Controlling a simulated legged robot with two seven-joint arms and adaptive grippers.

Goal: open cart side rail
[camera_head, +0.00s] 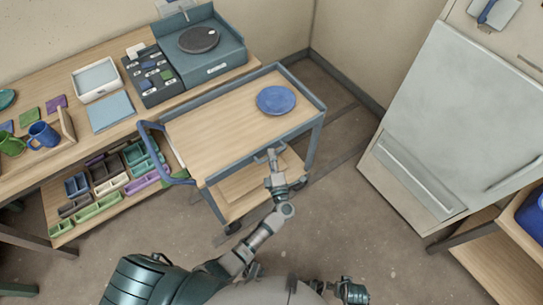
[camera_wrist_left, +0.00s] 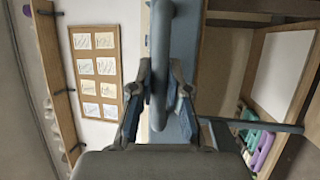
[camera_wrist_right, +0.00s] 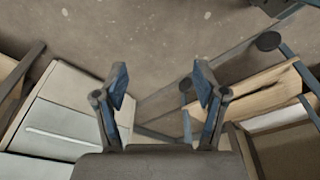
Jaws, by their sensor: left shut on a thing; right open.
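The cart (camera_head: 225,120) has a wooden top, blue-grey rails around it and a bent blue push handle (camera_head: 150,150) at its left end. The near side rail (camera_head: 235,170) runs along the tray's front edge. My left gripper (camera_head: 270,157) is at the middle of this rail. In the left wrist view, my left gripper (camera_wrist_left: 158,90) is shut on a blue-grey bar (camera_wrist_left: 160,50), which looks like part of the side rail; the fingers hide some of it. My right gripper (camera_head: 350,292) is open and empty, low in the head view, and also shows in the right wrist view (camera_wrist_right: 163,88).
A blue disc (camera_head: 276,100) lies on the cart top. A wooden workbench (camera_head: 75,85) with a potter's wheel (camera_head: 199,39), trays and mugs stands at the back left. A large grey cabinet (camera_head: 440,120) stands at the right. The floor between cart and cabinet is clear.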

